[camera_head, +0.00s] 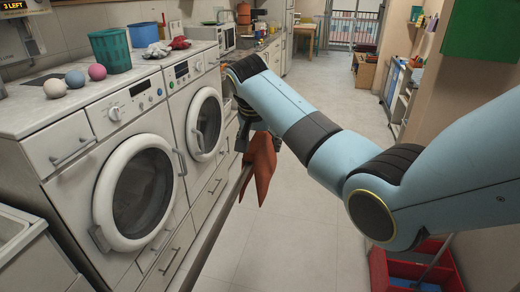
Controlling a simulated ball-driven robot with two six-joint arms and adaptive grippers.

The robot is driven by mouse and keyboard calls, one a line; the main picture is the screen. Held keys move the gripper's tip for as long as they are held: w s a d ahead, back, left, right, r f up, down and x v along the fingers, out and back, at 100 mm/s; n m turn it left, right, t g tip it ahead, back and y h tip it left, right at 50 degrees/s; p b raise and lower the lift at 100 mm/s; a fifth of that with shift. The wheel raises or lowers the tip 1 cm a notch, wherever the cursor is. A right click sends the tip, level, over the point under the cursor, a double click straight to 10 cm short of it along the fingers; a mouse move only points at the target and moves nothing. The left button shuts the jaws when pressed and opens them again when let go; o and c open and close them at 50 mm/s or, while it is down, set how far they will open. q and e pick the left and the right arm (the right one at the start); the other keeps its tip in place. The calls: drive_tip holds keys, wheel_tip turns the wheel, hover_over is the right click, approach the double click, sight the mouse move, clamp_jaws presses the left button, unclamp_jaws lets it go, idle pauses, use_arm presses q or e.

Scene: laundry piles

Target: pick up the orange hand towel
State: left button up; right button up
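The orange hand towel (259,163) hangs in folds below my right gripper (245,138), in front of the lower drawers by the second machine. My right arm reaches in from the right, and its wrist partly hides the gripper. The dark gripper is around the top of the towel and appears shut on it. The towel's lower corners hang free in the air above the floor. My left gripper is not in view.
Two white front-loading machines (142,185) stand at left under a countertop (80,106). On top are a green basket (110,50), several balls (75,78) and cloths (158,50). A red bin (400,270) stands at lower right. The tiled floor (300,225) between is clear.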

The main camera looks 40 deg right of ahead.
drive_tip(key=x, duration=0.2)
drive_tip(key=shift+d+f, duration=0.1)
drive_tip(key=shift+f, duration=0.15)
drive_tip(key=shift+f, duration=0.2)
idle(0.5)
drive_tip(key=c, duration=1.3)
